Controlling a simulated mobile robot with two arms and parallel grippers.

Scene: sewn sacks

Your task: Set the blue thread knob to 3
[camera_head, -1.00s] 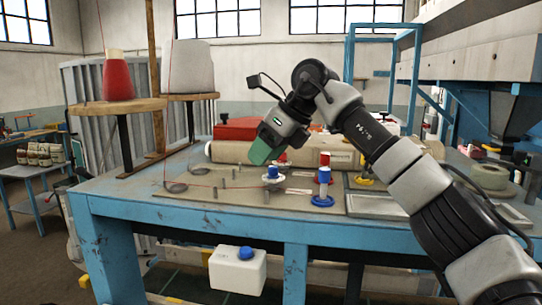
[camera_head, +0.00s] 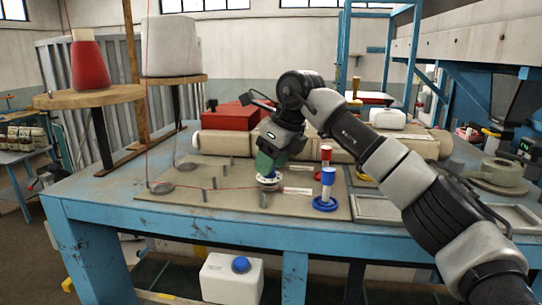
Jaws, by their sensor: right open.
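The dial's numbers are too small to read. My left gripper is not in view.
Thin metal pins and a red thread are to the left. A rolled tan sack (camera_head: 223,142) lies behind.

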